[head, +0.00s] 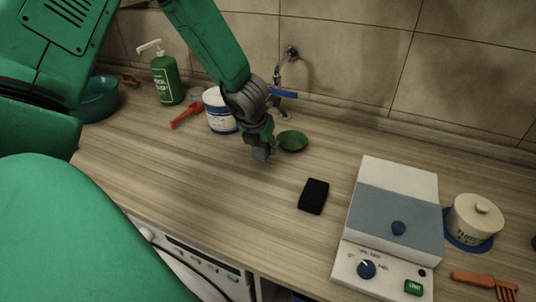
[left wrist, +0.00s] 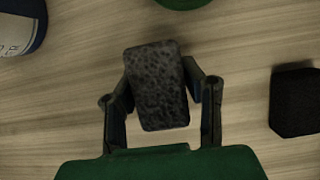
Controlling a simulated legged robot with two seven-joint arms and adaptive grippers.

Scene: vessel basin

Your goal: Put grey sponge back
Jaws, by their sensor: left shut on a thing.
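My left gripper (left wrist: 160,88) is shut on a dark grey speckled sponge (left wrist: 159,90), which sits slightly tilted between the two fingers. In the head view the left gripper (head: 260,145) is over the wooden counter, in front of the green dish, with the grey sponge (head: 260,154) at its tips. How high the sponge is above the counter I cannot tell. A black sponge-like block (head: 313,196) lies on the counter to the right of the gripper, and it also shows at the right edge of the left wrist view (left wrist: 296,100). My right gripper is not in view.
A green dish (head: 292,141) lies just behind the gripper, below the tap (head: 284,80). A white-blue appliance (head: 392,222) and lidded pot (head: 474,220) stand right. Counter left of the gripper is clear.

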